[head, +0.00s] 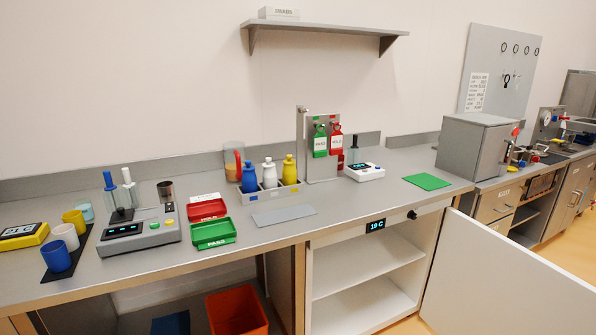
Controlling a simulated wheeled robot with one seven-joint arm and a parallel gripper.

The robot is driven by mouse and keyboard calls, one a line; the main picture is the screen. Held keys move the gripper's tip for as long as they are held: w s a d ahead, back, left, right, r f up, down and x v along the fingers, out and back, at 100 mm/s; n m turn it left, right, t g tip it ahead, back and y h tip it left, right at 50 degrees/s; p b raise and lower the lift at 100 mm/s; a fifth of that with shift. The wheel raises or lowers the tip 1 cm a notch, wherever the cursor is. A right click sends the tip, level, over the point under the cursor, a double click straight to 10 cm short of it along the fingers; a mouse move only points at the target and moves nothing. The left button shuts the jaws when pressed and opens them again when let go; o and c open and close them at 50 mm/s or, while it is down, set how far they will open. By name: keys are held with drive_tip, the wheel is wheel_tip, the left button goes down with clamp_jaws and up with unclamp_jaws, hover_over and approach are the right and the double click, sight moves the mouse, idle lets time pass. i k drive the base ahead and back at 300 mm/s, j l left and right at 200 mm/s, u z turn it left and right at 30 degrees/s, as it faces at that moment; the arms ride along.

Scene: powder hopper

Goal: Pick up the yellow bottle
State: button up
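The yellow bottle (290,170) stands upright at the right end of a row of bottles in a shallow grey tray (275,192) on the counter. A white bottle (269,174) stands just left of it, and a blue bottle (249,178) stands at the left end. The lower part of the yellow bottle is partly hidden by the tray's front edge. My gripper is not in view.
A grey upright stand (318,158) with green and red tags is close right of the tray. A flat grey plate (284,215) lies in front. A green tray (213,233) is at front left. Below, a cabinet door (510,270) hangs open.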

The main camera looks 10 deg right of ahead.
sight(289, 171)
drive_tip(key=i+l+z, duration=0.15)
drive_tip(key=i, duration=0.4)
drive_tip(key=i+l+z, duration=0.1)
drive_tip(key=i, duration=0.5)
drive_tip(key=i+l+z, duration=0.15)
drive_tip(key=i, duration=0.4)
